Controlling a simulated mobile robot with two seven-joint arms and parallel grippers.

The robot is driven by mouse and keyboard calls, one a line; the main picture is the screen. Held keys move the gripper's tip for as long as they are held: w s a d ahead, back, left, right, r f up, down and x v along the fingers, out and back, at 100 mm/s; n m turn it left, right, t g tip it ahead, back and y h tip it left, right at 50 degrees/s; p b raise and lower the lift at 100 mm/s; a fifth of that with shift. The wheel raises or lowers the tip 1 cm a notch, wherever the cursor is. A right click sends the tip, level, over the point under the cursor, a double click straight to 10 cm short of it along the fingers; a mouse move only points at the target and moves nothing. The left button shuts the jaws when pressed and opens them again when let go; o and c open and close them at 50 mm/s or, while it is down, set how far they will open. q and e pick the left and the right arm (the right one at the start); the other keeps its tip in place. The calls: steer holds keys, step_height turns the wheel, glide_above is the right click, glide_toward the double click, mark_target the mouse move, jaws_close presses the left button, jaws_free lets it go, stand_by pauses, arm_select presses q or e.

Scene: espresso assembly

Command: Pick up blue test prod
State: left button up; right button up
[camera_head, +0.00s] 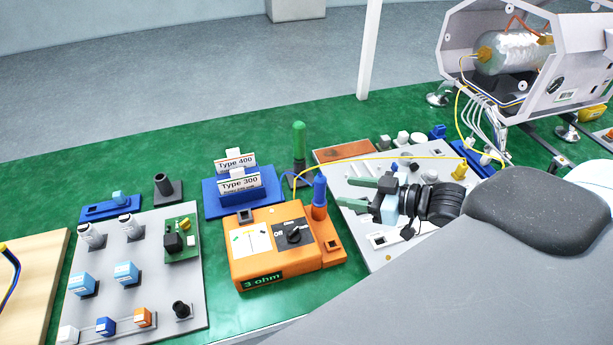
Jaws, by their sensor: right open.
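The blue test prod (320,189) stands upright in an orange holder at the right side of the orange meter box (262,262), which is marked "3 ohm". My right gripper (345,192) is just right of the prod. Its two green fingers point left toward the prod and are apart, with nothing between them. Whether the fingertips touch the prod cannot be told. My left gripper is not in view.
A green prod (299,140) stands upright behind the meter. Blue blocks with Type 400 (236,161) and Type 300 labels stand behind it to the left. A grey board (140,250) with several parts lies left. A yellow cable (385,157) arches above the right-hand board.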

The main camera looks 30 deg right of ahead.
mark_target(320, 187)
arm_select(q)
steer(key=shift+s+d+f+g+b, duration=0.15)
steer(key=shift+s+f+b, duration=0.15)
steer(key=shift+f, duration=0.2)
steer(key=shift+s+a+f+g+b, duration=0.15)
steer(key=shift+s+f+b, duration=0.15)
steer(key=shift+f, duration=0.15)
arm_select(e)
steer(key=x, duration=0.3)
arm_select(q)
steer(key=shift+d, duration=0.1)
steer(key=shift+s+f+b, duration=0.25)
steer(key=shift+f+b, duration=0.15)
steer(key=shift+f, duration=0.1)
arm_select(e)
steer(key=shift+a+x, duration=0.15)
steer(key=shift+x, duration=1.2)
steer(key=shift+a+x, duration=0.15)
steer(key=shift+x, duration=1.15)
steer(key=shift+s+r, duration=0.1)
steer(key=shift+r, duration=0.05)
jaws_close()
